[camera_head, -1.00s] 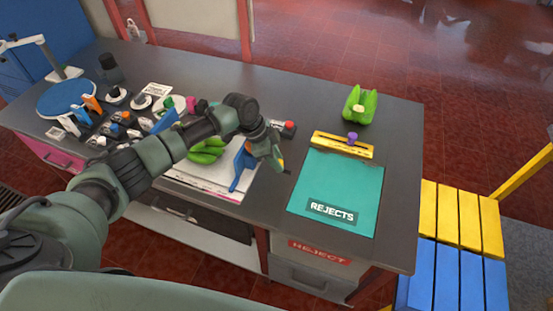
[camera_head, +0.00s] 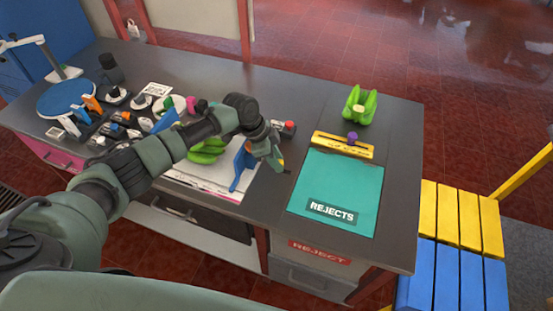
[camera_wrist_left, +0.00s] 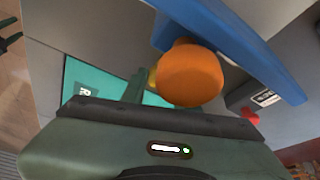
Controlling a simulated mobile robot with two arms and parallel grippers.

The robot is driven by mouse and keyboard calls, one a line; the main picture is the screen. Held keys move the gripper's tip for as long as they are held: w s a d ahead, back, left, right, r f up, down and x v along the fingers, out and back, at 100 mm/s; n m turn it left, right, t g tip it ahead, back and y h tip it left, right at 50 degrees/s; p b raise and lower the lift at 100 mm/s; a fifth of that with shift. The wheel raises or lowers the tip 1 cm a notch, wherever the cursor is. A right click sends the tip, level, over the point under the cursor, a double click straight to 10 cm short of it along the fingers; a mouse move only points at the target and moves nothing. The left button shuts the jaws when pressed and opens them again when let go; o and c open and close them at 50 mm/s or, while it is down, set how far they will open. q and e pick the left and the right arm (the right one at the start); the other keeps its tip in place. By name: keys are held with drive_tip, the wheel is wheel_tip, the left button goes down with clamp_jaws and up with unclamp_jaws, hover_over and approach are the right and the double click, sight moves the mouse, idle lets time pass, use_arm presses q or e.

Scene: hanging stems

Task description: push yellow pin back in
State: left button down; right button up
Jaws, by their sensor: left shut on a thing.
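My left gripper (camera_head: 279,164) is low over the bench, just right of an upright blue piece (camera_head: 241,168). In the left wrist view an orange, rounded knob (camera_wrist_left: 189,74) sits against a blue bar (camera_wrist_left: 240,45), right at the jaws of the gripper. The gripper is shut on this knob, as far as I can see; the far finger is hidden. A small yellow patch (camera_wrist_left: 152,79) shows beside the knob. I cannot make out a separate yellow pin in either view. My right gripper is not in view.
A teal REJECTS mat (camera_head: 338,185) lies to the right, with a yellow bar (camera_head: 330,141) and purple knob at its far edge. Several small parts crowd the bench's left.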

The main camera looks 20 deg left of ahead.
use_arm(q)
drive_tip(key=shift+s+d, duration=0.1)
drive_tip(key=shift+d, duration=1.6)
drive_tip(key=c, duration=1.1)
unclamp_jaws()
drive_tip(key=b+v, duration=0.1)
drive_tip(key=v, duration=0.5)
drive_tip(key=shift+a+r+b, duration=0.15)
drive_tip(key=shift+r+b, duration=0.2)
drive_tip(key=shift+r, duration=0.05)
drive_tip(key=shift+s+a+r, duration=0.1)
drive_tip(key=shift+r, duration=0.35)
